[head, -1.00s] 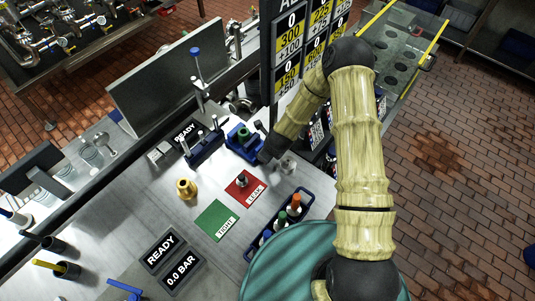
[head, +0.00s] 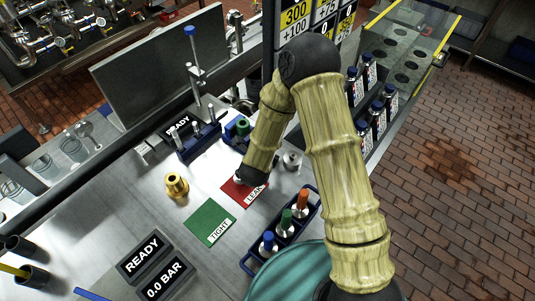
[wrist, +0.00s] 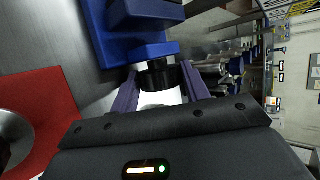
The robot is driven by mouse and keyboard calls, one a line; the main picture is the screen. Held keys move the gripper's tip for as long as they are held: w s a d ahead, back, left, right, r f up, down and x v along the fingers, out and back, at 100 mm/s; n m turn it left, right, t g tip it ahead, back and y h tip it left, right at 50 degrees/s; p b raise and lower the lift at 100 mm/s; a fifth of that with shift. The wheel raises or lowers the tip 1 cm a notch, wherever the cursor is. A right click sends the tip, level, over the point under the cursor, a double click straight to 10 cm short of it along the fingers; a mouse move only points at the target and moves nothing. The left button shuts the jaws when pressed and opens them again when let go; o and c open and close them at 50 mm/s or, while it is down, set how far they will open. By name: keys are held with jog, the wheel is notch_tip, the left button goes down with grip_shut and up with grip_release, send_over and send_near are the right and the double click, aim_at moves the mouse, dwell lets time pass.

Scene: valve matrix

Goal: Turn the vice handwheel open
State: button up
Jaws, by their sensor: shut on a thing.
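The blue vice (head: 238,126) stands on the metal bench in the head view, partly hidden by my arm. In the wrist view its blue body (wrist: 138,50) fills the upper left. The black handwheel (wrist: 157,74) sticks out of the vice toward my gripper. My gripper (wrist: 160,92) has its two purple fingers on either side of the handwheel and is shut on it. In the head view the grip itself is hidden behind my arm, so the handwheel's angle cannot be told.
A red LEAK mat (head: 242,193) and a green TIGHT mat (head: 209,223) lie nearby. A brass fitting (head: 176,185) stands left of the arm. A blue rack (head: 283,232) of coloured-top bottles is in front, and a small metal part (head: 291,160) stands right of the arm.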

jog(key=shift+b, duration=0.3)
jog(key=o, duration=1)
jog(key=shift+s, duration=0.1)
jog(key=shift+f, duration=0.15)
jog(key=shift+p, duration=0.55)
